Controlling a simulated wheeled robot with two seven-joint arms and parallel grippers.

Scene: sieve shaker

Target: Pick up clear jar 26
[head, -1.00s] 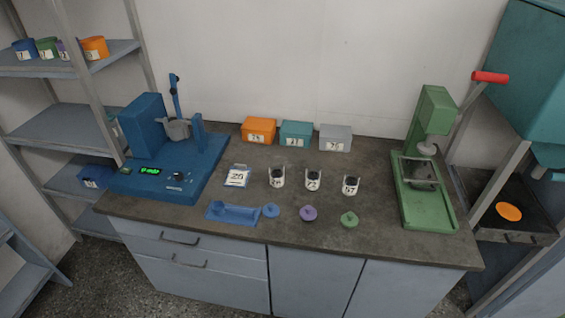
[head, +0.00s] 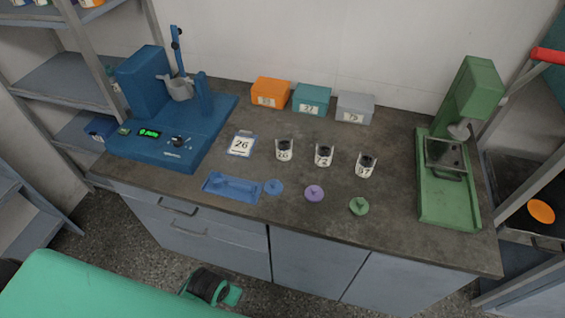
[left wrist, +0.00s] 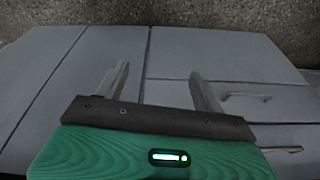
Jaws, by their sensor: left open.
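Three small clear jars with dark contents and white labels stand in a row on the dark counter. The leftmost jar (head: 284,150) has a label that appears to read 26, though the digits are small. A card (head: 241,145) to its left reads 26. My left gripper (left wrist: 160,78) shows in the left wrist view, with its two fingers apart and nothing between them. It faces the grey cabinet fronts, away from the jars. A green part of my arm (head: 85,288) is at the lower left of the head view. My right gripper is not in view.
The middle jar (head: 324,155) and right jar (head: 366,165) stand close by. Blue, purple and green lids (head: 314,193) and a blue tray (head: 232,187) lie in front. A blue machine (head: 150,130) is left, a green press (head: 450,180) right. Boxes (head: 312,98) stand behind.

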